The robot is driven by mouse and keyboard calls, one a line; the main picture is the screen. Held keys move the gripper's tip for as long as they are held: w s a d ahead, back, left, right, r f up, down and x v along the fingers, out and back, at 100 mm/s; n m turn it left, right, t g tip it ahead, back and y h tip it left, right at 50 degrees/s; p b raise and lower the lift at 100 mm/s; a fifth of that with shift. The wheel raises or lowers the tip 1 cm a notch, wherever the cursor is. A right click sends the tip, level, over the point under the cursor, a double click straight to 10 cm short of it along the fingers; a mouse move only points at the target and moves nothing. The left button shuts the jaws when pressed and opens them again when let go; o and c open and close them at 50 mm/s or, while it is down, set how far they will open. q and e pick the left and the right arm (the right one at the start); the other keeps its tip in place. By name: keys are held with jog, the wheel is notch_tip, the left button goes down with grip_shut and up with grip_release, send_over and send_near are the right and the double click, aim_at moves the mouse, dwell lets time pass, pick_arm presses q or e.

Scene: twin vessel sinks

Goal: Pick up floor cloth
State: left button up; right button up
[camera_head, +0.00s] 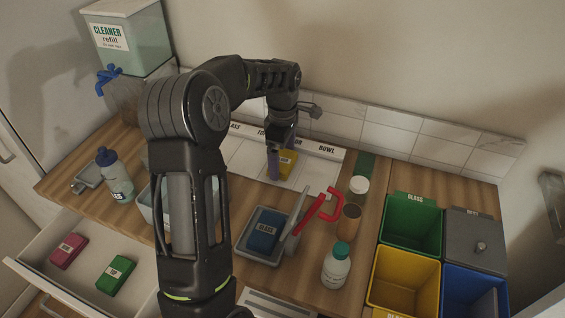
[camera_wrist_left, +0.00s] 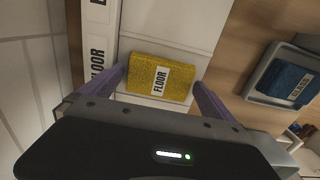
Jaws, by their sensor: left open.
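The floor cloth (camera_wrist_left: 160,78) is a yellow folded block with a white FLOOR label, lying on a white tiled panel. In the head view the floor cloth (camera_head: 288,160) shows at the back of the counter, partly covered by my left gripper (camera_head: 279,160). In the left wrist view my left gripper (camera_wrist_left: 159,84) is open, with one purple finger on either side of the cloth. I cannot tell whether the fingers touch it. My right gripper is not in view.
A blue labelled cloth (camera_head: 264,229) lies in a grey tray (camera_head: 272,258). A red-handled tool (camera_head: 320,207), a white bottle (camera_head: 336,266) and coloured bins (camera_head: 410,225) stand to the right. An open drawer (camera_head: 40,262) with red and green cloths is at the left.

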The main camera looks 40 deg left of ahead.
aim_at(282, 160)
pick_arm(q)
jog(key=shift+c, duration=0.2)
jog(key=c, duration=1)
jog(key=shift+c, duration=0.2)
jog(key=shift+r, duration=0.1)
notch_tip(282, 160, up, 10)
jog(key=shift+b, duration=0.3)
